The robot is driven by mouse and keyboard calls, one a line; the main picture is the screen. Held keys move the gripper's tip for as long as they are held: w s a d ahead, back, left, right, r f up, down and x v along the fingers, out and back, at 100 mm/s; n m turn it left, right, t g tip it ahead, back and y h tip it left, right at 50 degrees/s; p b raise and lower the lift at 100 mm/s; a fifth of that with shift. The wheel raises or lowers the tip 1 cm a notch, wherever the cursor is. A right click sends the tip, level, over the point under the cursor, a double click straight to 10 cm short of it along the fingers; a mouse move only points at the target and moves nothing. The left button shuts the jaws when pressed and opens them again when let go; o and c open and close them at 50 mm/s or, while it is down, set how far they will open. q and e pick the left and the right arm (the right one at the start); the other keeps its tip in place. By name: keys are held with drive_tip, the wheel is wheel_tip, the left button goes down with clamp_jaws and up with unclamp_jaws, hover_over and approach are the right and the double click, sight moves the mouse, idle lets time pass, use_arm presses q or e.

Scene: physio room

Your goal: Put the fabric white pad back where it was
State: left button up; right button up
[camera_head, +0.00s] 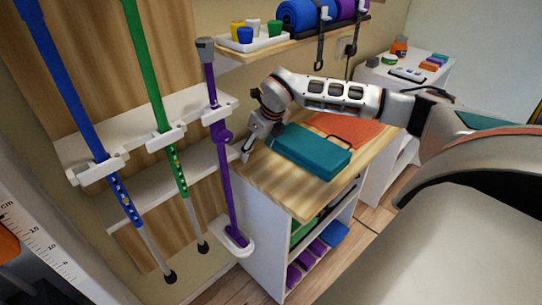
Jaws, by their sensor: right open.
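I cannot pick out a fabric white pad in the head view. My right gripper (250,148) reaches in from the right, over the left edge of a wooden-topped cabinet (305,190). It is open, with its fingers pointing down beside the left end of a teal case (308,150). Nothing shows between the fingers. The teal case lies flat on the cabinet top, in front of an orange-red mat (345,129). My left gripper is out of view.
A blue crutch (70,95), a green crutch (150,70) and a purple crutch (222,150) stand in a white wall rack left of the gripper. A shelf above holds cups on a tray (255,43) and rolled mats (298,14). A white side table (432,74) stands behind my arm.

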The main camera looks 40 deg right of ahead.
drive_tip(key=s, duration=0.6)
drive_tip(key=shift+d, duration=0.15)
drive_tip(key=shift+s, duration=0.1)
idle(0.3)
